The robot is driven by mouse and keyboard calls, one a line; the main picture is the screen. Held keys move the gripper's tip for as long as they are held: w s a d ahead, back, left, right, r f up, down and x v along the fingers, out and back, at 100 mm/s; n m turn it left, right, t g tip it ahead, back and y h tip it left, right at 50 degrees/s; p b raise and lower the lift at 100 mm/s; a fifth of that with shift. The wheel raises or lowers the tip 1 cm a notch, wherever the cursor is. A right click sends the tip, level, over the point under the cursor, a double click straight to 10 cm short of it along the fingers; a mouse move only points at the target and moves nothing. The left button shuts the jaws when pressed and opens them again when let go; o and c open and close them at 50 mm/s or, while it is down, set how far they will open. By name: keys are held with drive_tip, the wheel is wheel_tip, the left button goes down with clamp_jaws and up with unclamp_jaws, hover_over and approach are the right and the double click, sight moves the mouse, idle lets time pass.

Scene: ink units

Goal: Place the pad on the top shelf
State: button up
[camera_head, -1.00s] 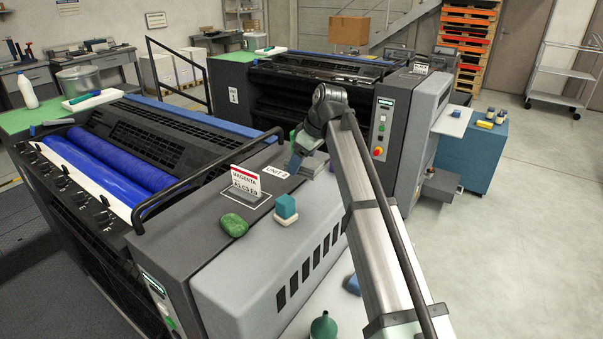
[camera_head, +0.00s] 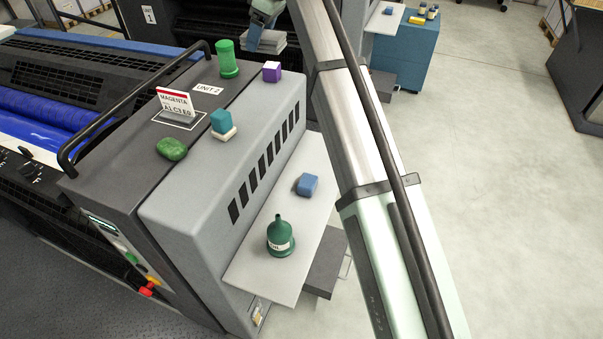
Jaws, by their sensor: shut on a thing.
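My gripper (camera_head: 260,20) is at the top edge of the view, partly cut off, with bluish fingers pointing down. A light grey, layered flat thing (camera_head: 266,41) shows right below the fingertips. It looks like the pad and moves in view with the gripper. The contact between fingers and pad is too small to see clearly. Which surface is the top shelf is not clear. A pale side shelf (camera_head: 262,268) juts from the grey press unit, below its top surface (camera_head: 170,205).
A blue block (camera_head: 307,184) and green funnel-topped bottle (camera_head: 280,238) stand on the side shelf.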

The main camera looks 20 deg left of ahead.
drive_tip(key=w+d, duration=0.4)
drive_tip(key=d, duration=1.2)
hover_over(315, 156)
drive_tip(key=d, duration=0.2)
wheel_tip(315, 156, down, 26)
drive_tip(key=shift+a+f, duration=0.15)
drive_tip(key=shift+f, duration=2.65)
drive_tip(key=shift+a+f, duration=0.15)
drive_tip(key=shift+f, duration=2.6)
drive_tip(key=shift+f, duration=0.1)
drive_tip(key=o, duration=1)
drive_tip(key=v, duration=1.2)
drive_tip(key=shift+s, duration=0.15)
